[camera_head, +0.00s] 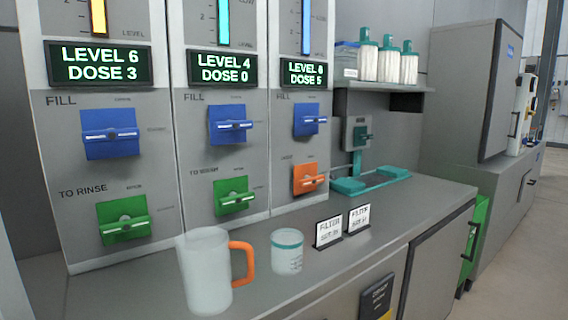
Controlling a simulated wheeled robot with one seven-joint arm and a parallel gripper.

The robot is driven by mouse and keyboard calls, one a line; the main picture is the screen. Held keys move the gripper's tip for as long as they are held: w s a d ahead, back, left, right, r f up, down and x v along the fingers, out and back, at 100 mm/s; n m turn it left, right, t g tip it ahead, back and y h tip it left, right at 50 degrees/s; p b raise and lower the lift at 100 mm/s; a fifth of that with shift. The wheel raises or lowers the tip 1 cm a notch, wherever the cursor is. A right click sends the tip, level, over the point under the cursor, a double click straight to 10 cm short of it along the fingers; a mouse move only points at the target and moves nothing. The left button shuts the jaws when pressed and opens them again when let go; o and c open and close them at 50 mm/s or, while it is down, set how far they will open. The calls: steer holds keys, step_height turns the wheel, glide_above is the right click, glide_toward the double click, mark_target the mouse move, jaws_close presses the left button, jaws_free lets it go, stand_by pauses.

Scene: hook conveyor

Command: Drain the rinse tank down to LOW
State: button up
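Three grey tank panels stand side by side. The left panel's display (100,64) reads LEVEL 6, DOSE 3; the middle display (220,67) reads LEVEL 4, DOSE 0. The right display (304,73) reads DOSE 5; its level digit looks like 8 or 0. Above it is a blue gauge (306,25), cut off at the top, with small marks beside it. The right panel has a blue fill handle (309,119) and an orange handle (310,178) whose label is too small to read. Both handles lie roughly horizontal. My gripper is not in view.
A clear jug with an orange handle (205,275) and a teal-rimmed beaker (287,252) stand before the panels. Two filter signs (328,234) (359,219) are beside them. Blue handles (110,133) (230,125) and green handles (124,219) (234,196) are on the other panels.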

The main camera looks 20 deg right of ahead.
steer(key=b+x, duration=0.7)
steer(key=b, duration=0.9)
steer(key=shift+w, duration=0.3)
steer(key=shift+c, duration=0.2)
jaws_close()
